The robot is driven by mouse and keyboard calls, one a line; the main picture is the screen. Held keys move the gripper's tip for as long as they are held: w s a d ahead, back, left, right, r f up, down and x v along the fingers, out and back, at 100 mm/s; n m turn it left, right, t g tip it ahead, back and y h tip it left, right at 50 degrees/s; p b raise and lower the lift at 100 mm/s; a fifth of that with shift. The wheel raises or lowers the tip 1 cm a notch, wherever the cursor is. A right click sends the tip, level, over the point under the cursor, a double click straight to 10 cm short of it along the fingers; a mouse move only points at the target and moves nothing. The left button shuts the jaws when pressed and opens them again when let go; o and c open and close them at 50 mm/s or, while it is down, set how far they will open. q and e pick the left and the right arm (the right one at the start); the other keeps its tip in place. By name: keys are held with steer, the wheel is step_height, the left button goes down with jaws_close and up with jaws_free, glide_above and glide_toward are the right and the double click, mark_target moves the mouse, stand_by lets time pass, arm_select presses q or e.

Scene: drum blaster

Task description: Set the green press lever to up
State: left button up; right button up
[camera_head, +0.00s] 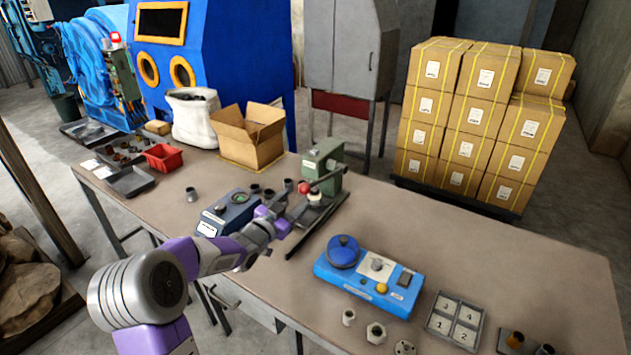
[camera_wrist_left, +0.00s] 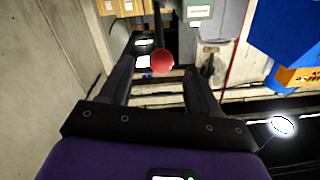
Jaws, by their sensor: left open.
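In the left wrist view the red knob (camera_wrist_left: 162,61) shows between the two dark fingers of my left gripper (camera_wrist_left: 160,78), with space on both sides. The lever's rod (camera_wrist_left: 157,25) runs away behind it. I cannot tell whether the fingers reach around the knob. My right gripper is not in view.
A grey-blue device (camera_head: 228,213) stands close beside my left wrist. A blue control box (camera_head: 370,275) sits to the right. An open carton (camera_head: 248,135) and a red bin (camera_head: 165,157) stand farther back.

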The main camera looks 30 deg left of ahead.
mark_target(301, 193)
arm_select(q)
steer(key=shift+w+r, duration=0.3)
steer(key=shift+w, duration=0.35)
steer(key=shift+w+d+b, duration=0.1)
steer(key=shift+w+b, duration=0.3)
steer(key=shift+w, duration=2.25)
jaws_close()
